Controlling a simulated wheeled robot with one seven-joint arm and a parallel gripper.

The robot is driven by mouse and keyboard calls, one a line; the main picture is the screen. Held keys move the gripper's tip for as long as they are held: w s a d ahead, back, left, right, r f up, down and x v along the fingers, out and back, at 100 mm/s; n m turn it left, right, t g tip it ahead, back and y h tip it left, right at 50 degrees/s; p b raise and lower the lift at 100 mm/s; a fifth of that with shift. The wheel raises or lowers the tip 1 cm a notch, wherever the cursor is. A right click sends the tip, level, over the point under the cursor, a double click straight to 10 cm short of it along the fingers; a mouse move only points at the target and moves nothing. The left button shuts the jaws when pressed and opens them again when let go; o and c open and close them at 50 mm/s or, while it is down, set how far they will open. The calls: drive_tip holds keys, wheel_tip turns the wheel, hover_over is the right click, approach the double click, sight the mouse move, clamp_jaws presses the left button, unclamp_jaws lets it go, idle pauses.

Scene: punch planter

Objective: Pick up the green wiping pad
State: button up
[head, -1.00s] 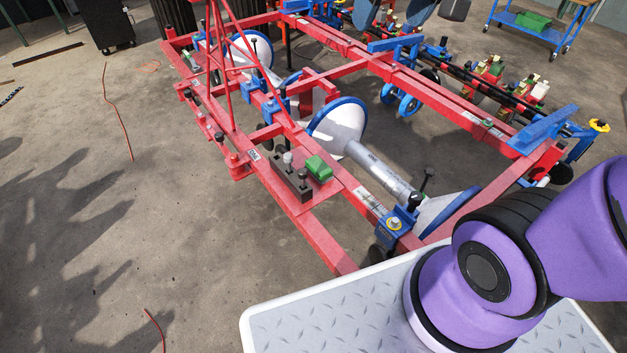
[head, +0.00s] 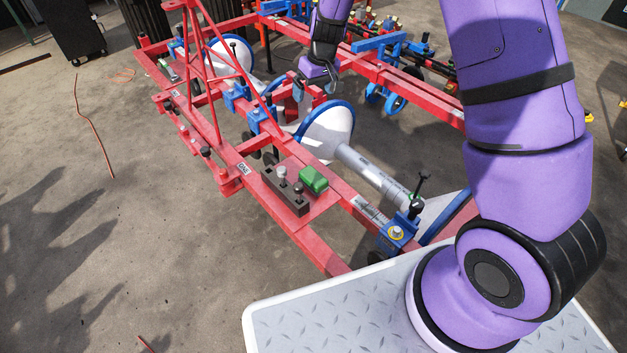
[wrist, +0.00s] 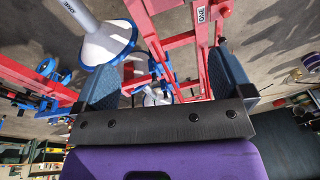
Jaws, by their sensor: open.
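The green wiping pad (head: 314,179) lies on a red plate (head: 322,206) of the planter frame, beside a dark block with upright pegs. My gripper (head: 299,88) is in the upper middle of the head view, above the frame and well behind the pad, apart from it. In the wrist view my gripper (wrist: 166,78) shows its two fingers spread wide with nothing held between them. I cannot make out the pad in the wrist view.
The dark block (head: 285,190) with pegs stands just left of the pad. A white disc (head: 325,132) with a blue rim and a grey shaft is behind it. Red beams (head: 211,146) rise at the left. Open concrete floor (head: 60,230) lies left.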

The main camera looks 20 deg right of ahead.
hover_over(313, 175)
wheel_tip(313, 175, down, 13)
drive_tip(key=shift+n+g+h, duration=0.7)
drive_tip(key=shift+n+h, duration=0.1)
wheel_tip(313, 175, down, 19)
drive_tip(key=shift+r, duration=0.1)
drive_tip(key=shift+s+f, duration=0.1)
drive_tip(key=shift+f, duration=3.15)
drive_tip(key=c, duration=1)
